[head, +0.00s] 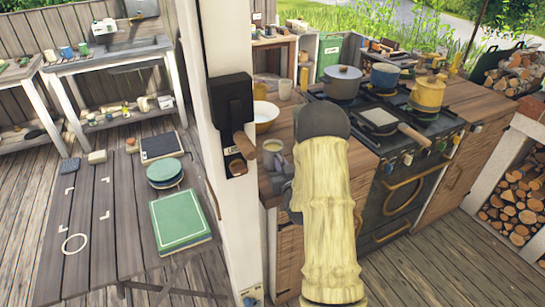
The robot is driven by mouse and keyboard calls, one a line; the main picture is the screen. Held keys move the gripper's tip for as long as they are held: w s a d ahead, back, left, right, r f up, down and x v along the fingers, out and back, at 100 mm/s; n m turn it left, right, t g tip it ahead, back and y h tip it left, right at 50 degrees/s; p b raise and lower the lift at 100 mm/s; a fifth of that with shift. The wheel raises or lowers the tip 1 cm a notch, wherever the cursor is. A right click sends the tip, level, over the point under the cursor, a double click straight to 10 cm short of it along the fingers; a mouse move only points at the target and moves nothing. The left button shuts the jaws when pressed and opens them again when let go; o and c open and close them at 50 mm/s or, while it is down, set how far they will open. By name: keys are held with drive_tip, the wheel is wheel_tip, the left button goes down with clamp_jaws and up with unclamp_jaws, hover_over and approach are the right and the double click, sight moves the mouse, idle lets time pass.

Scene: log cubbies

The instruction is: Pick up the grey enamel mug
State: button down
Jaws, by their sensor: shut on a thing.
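Several small mugs (66,52) stand on the bench at the back left, too small to tell in detail. My pale yellow arm fills the middle of the view and covers part of the counter.
A white post (228,200) stands close left of my arm. The stove (400,190) holds a grey pot (343,84), a blue pot (385,76) and a yellow pot (428,93). A white bowl (265,116) sits on the counter. A plank table (110,230) is at left.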

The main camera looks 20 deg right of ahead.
drive_tip(key=shift+r, duration=0.2)
wheel_tip(320, 180, up, 10)
drive_tip(key=shift+f+b, duration=0.1)
drive_tip(key=shift+b, duration=0.35)
idle(0.9)
drive_tip(key=w+d+r+m+b, duration=0.1)
drive_tip(key=w+d+r+m, duration=0.1)
drive_tip(key=d+r+m, duration=0.2)
drive_tip(key=d+r, duration=0.3)
drive_tip(key=r, duration=0.2)
drive_tip(key=shift+r+g, duration=0.3)
drive_tip(key=shift+r, duration=0.05)
idle(0.7)
